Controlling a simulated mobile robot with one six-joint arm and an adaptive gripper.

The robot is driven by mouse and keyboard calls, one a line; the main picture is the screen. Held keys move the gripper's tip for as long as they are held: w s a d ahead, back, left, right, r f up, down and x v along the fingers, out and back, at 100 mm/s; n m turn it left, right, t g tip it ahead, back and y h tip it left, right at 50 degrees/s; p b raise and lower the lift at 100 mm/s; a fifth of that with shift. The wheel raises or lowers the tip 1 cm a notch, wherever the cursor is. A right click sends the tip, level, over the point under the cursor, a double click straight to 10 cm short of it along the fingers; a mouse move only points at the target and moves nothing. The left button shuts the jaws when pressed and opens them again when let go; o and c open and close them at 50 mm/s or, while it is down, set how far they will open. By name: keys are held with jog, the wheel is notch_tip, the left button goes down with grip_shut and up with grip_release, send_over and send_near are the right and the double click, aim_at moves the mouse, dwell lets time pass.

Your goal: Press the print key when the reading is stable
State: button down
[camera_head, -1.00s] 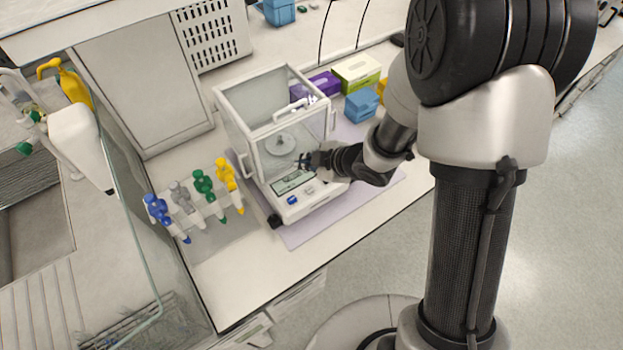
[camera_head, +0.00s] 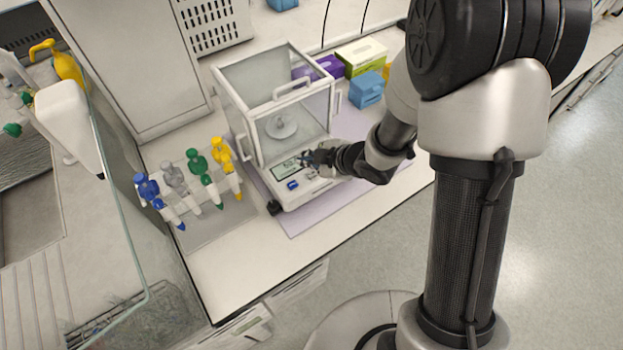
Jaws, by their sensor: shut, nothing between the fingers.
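An analytical balance (camera_head: 262,88) with a clear draft shield stands on a lilac mat (camera_head: 345,208) on the bench. A round weighing pan (camera_head: 281,127) shows inside the shield. On its front are a display (camera_head: 286,170) and a blue key (camera_head: 293,185). The digits are too small to read. My gripper (camera_head: 308,160) is shut and empty, at the balance's front panel just right of the display. It hides part of the panel, so I cannot tell which key is under it or whether it touches one. The print key cannot be made out.
A rack of several pipettes with blue, grey, green and yellow tops (camera_head: 203,178) stands left of the balance. A blue box (camera_head: 366,90), a purple box (camera_head: 328,67) and a green-white box (camera_head: 361,56) stand behind it. The bench front is clear.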

aim_at(310, 176)
jog(key=shift+f+b, duration=0.75)
jog(key=shift+f, duration=0.5)
dwell(0.4)
jog(key=shift+f+b, duration=0.4)
jog(key=shift+f+b, duration=0.4)
jog(key=shift+f, duration=0.05)
dwell(0.5)
jog(key=shift+r, duration=0.1)
jog(key=shift+r+p, duration=0.8)
notch_tip(310, 176, up, 5)
jog(key=p, duration=0.4)
